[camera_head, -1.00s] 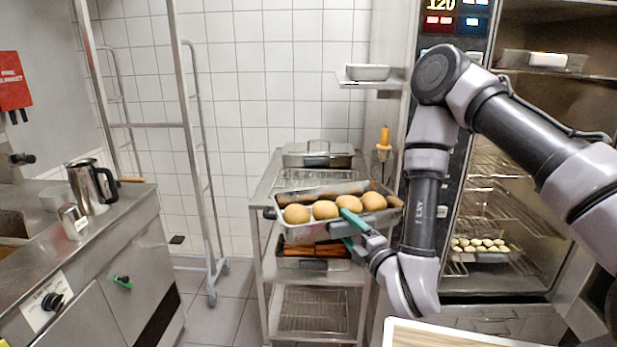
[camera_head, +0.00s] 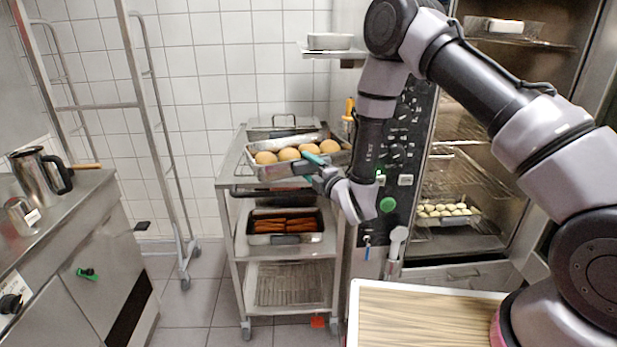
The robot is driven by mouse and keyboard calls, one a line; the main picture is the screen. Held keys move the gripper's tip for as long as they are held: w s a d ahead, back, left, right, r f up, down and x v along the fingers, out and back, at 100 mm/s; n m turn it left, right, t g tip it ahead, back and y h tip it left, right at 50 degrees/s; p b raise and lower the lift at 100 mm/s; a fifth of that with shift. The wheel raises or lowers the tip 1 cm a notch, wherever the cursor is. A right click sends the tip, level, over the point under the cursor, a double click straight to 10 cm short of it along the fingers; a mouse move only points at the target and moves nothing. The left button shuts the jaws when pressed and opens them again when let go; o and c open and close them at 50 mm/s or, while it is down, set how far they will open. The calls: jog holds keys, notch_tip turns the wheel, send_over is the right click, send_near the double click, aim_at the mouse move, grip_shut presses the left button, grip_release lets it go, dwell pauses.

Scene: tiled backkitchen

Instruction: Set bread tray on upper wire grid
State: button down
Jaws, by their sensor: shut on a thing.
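The bread tray (camera_head: 268,175) is a metal pan with a row of round golden rolls. It is over the top of the steel trolley, roughly level; whether it touches the top is unclear. My gripper (camera_head: 309,163), with teal fingers, is shut on the tray's front right side. In the open oven, wire grids sit one above another: an upper wire grid (camera_head: 462,131), partly hidden by my arm, and a lower wire grid (camera_head: 470,178). Below them is a tray with several small pale pieces (camera_head: 446,211).
The trolley (camera_head: 236,215) also holds a lidded pan (camera_head: 285,130) behind the tray, a pan of brown sticks (camera_head: 284,224) and a low wire rack (camera_head: 292,284). A wooden board (camera_head: 425,318) is in front of the oven. A tall rack (camera_head: 150,120) stands left.

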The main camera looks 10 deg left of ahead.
jog(key=shift+w+a+r, duration=0.1)
jog(key=shift+w+a, duration=0.05)
jog(key=shift+w, duration=0.45)
jog(key=shift+s+f, duration=0.1)
jog(key=shift+f, duration=1.65)
jog(key=shift+f, duration=0.15)
grip_release()
